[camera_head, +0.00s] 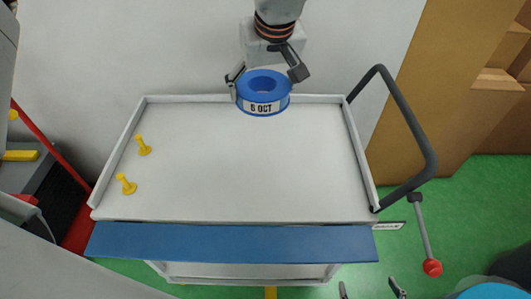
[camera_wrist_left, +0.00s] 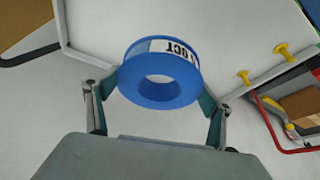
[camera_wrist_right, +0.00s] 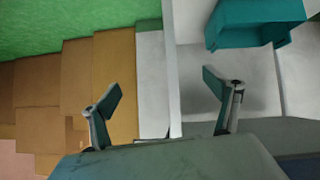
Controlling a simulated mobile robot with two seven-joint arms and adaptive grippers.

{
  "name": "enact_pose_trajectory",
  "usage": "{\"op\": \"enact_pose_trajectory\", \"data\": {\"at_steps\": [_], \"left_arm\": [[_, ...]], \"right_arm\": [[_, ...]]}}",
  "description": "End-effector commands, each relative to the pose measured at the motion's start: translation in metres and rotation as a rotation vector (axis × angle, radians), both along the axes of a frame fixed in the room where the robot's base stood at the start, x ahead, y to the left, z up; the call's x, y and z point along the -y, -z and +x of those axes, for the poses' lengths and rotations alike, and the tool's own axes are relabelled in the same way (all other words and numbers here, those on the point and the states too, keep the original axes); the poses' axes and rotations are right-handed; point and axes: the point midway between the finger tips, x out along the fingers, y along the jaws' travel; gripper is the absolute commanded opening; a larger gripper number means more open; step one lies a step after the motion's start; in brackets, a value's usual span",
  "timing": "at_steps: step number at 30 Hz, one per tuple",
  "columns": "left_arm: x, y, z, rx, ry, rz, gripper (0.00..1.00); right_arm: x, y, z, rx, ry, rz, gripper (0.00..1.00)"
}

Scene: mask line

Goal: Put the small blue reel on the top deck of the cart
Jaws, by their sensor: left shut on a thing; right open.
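In the left wrist view the reel (camera_wrist_left: 160,92) sits between the fingers (camera_wrist_left: 158,105). In the head view it overlaps the back rim of the cart's top deck (camera_head: 240,155); its exact height above the deck is hard to tell. The deck is light grey with a low rim. My right gripper (camera_head: 372,288) shows only its tips at the bottom edge; in the right wrist view it (camera_wrist_right: 165,98) is open and empty.
Two yellow pegs (camera_head: 143,146) (camera_head: 127,184) stand at the deck's left. The rest of the deck is clear. A dark handle (camera_head: 405,115) rises at the cart's right, near a red-knobbed lever (camera_head: 425,235). The right wrist view shows a teal bin (camera_wrist_right: 250,18).

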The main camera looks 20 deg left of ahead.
Motion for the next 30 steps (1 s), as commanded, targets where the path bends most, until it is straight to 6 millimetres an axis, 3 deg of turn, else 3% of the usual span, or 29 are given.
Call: {"op": "enact_pose_trajectory", "data": {"at_steps": [5,21,30], "left_arm": [[0.003,0.015,0.001,-0.005,-0.037,0.002,0.57],[0.003,0.139,0.0,-0.004,-0.034,0.0,0.57],[0.003,0.161,0.001,-0.002,-0.035,-0.001,0.57]], "right_arm": [[0.0,0.006,-0.002,-0.004,0.0,-0.001,0.88],[0.004,0.01,0.003,0.009,0.0,-0.013,0.88],[0.005,0.009,0.009,0.019,0.0,-0.016,0.88]]}}
